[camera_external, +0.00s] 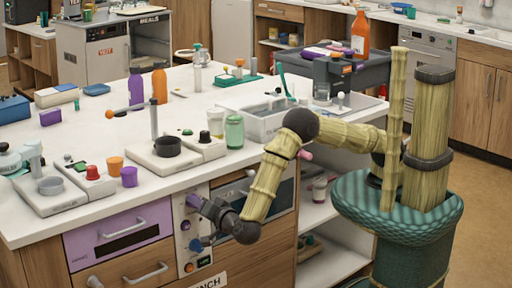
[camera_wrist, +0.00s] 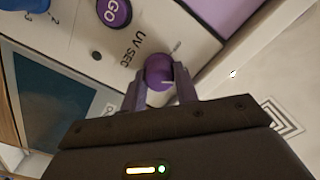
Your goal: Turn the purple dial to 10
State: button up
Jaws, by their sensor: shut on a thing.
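The purple dial (camera_wrist: 159,70) is a round knob on a pale control panel, beside the printed words "UV SEC". My gripper (camera_wrist: 160,88) is shut on it, with one finger on each side. In the external view the dial (camera_external: 192,201) shows at the upper part of the panel on the bench front, and my gripper (camera_external: 199,204) reaches it from the right. A small mark shows on the panel beside the dial. The number that the dial points to cannot be read.
A purple GO button (camera_wrist: 114,10) and a blue knob (camera_external: 196,245) are on the same panel. A purple drawer (camera_external: 118,236) is left of the panel, and a dark-windowed front (camera_external: 235,201) is right of it. The crowded white worktop (camera_external: 205,172) lies above.

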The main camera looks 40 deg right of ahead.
jog(key=shift+m, duration=0.3)
jog(key=o, duration=1)
jog(key=s, duration=1.7)
jog(key=shift+s, duration=0.25)
jog(key=shift+w, duration=0.1)
